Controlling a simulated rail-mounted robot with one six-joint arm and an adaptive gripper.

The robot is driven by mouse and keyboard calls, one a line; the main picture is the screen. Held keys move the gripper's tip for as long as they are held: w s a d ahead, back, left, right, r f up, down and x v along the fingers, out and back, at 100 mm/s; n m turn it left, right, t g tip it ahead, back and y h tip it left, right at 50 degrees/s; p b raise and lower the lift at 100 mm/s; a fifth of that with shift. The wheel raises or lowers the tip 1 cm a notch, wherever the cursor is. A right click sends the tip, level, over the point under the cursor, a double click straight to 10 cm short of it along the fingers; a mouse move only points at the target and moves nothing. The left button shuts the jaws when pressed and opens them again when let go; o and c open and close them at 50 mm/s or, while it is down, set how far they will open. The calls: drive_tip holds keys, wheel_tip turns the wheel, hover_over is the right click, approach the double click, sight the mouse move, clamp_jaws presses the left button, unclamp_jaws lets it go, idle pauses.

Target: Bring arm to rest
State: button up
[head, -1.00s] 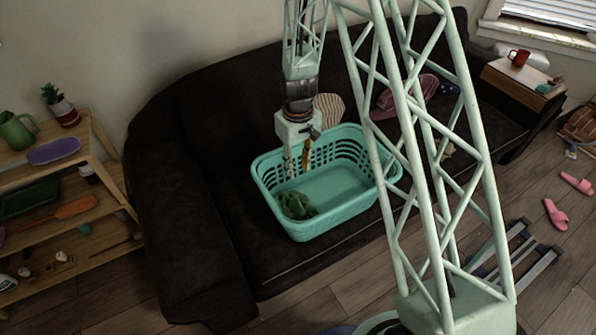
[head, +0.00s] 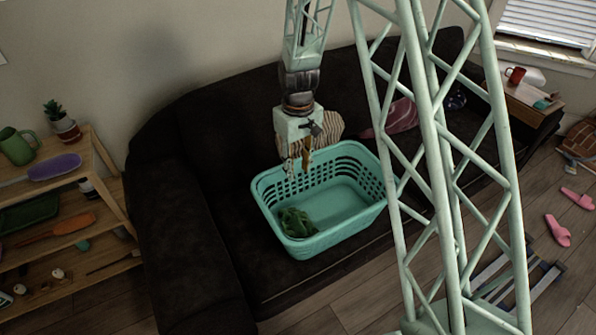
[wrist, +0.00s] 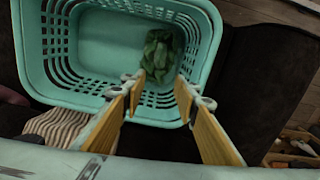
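My gripper (head: 298,174) hangs above the back-left rim of a mint-green laundry basket (head: 265,205). Its two tan-padded fingers are apart with nothing between them, as the wrist view (wrist: 160,94) shows. A crumpled green cloth (head: 297,222) lies on the basket floor near its front-left corner. In the wrist view the cloth (wrist: 158,52) shows beyond the fingertips, apart from them. My lattice arm reaches over from the right.
The basket stands on a dark sofa (head: 185,225). A striped cushion (head: 329,125) is behind my gripper. A wooden shelf (head: 105,160) with a plant and tools stands left. A side table with a red mug (head: 515,75) and pink slippers (head: 557,230) are right.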

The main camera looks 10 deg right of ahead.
drive_tip(key=shift+r, duration=0.15)
idle(0.5)
drive_tip(key=s+d+r+m+t, duration=0.1)
drive_tip(key=s+r, duration=0.4)
drive_tip(key=r, duration=0.4)
drive_tip(key=s+d+r, duration=0.1)
drive_tip(key=s+r, duration=0.3)
drive_tip(key=r, duration=0.5)
drive_tip(key=s+r+m+t, duration=0.1)
drive_tip(key=s+r, duration=0.4)
drive_tip(key=r, duration=0.5)
drive_tip(key=s+r, duration=0.4)
drive_tip(key=s, duration=0.5)
drive_tip(key=s+d+r+m+t, duration=0.1)
drive_tip(key=s+r, duration=0.3)
drive_tip(key=s, duration=0.5)
drive_tip(key=s+d+r+m+t, duration=0.1)
drive_tip(key=s+r, duration=0.3)
drive_tip(key=s, duration=0.5)
drive_tip(key=shift+s+r, duration=0.2)
drive_tip(key=shift+s, duration=0.2)
idle(0.4)
